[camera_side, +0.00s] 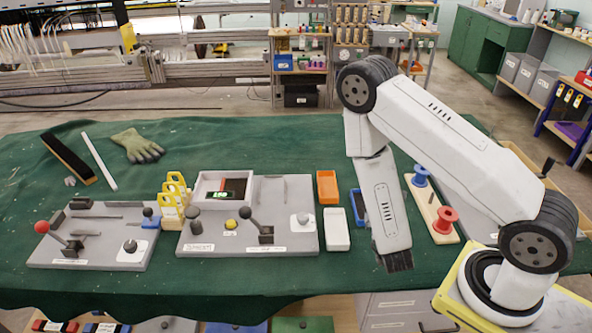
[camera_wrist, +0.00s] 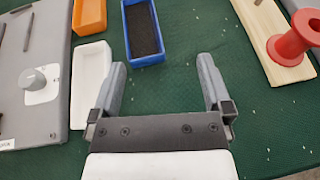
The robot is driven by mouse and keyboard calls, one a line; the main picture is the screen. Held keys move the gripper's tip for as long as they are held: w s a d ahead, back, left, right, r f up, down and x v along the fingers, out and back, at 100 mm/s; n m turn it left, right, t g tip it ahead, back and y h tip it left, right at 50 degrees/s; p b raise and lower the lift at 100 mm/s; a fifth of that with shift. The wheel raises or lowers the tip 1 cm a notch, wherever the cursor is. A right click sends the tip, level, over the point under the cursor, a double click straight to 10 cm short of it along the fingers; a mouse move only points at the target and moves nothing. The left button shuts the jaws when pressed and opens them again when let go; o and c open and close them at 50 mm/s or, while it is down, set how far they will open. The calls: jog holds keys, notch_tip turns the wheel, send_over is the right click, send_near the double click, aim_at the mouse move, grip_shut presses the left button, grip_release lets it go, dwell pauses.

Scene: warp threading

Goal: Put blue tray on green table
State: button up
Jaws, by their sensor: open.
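The blue tray (camera_wrist: 143,32) is a small open box with a dark inner floor. It lies on the green table (camera_wrist: 170,90), ahead of my gripper in the wrist view. In the side view the blue tray (camera_side: 358,208) is partly hidden behind my arm, with only its left part showing. The green table (camera_side: 300,140) is a dark green cloth surface. My gripper (camera_wrist: 160,75) is open and empty, with bare green cloth between its fingers. In the side view my gripper (camera_side: 397,262) points down in front of the blue tray.
An orange tray (camera_side: 327,187) and a white tray (camera_side: 337,229) lie left of the blue tray. A grey control panel (camera_side: 290,210) is further left. A wooden board (camera_side: 433,208) with red and blue spools is on the right. Green cloth between is clear.

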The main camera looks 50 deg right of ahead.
jog(key=s+r+m+g+y, duration=0.1)
jog(key=s+r+m+g, duration=0.65)
jog(key=m+g, duration=0.6)
jog(key=w+a+r+m+t+y, duration=0.3)
jog(key=w+a+m+t+y, duration=0.1)
jog(key=a+m+y, duration=0.1)
jog(key=w+a+r+m+t+y, duration=0.3)
jog(key=w+a+m+y, duration=0.1)
jog(key=a+m, duration=0.3)
jog(key=shift+w+a+r+t+y, duration=0.15)
jog(key=shift+a+r+t+y, duration=0.2)
jog(key=shift+a+y, duration=0.15)
